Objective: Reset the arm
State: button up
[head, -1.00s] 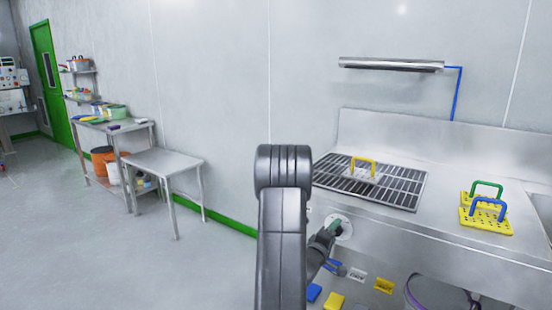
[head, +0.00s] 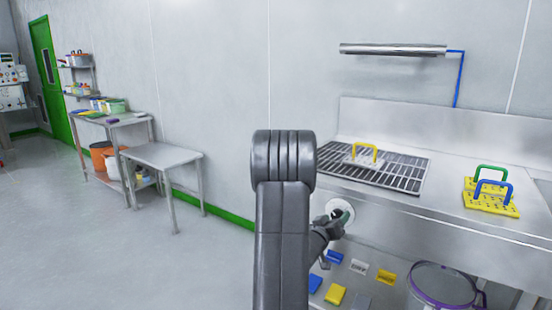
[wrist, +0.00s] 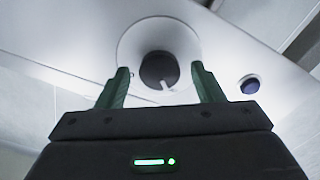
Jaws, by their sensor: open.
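My gripper (wrist: 160,88) is open in the wrist view, with two green fingers spread and nothing between them. Beyond the fingers is a pale round plate (wrist: 126,48) with a dark round centre (wrist: 158,68). I cannot tell whether the fingers touch it. In the head view my gripper (head: 342,217) is small and partly hidden behind my arm, in front of the white disc (head: 338,206) on the front of the steel counter.
The steel counter (head: 440,203) carries a dark grate (head: 400,175), a yellow-handled block (head: 363,155) and yellow perforated blocks (head: 490,203) with green and blue handles. Below are coloured labels (head: 335,295) and a purple-rimmed bucket (head: 443,290). A low steel table (head: 163,156) and open floor lie left.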

jog(key=shift+m+b, duration=1.65)
jog(key=shift+m, duration=1.15)
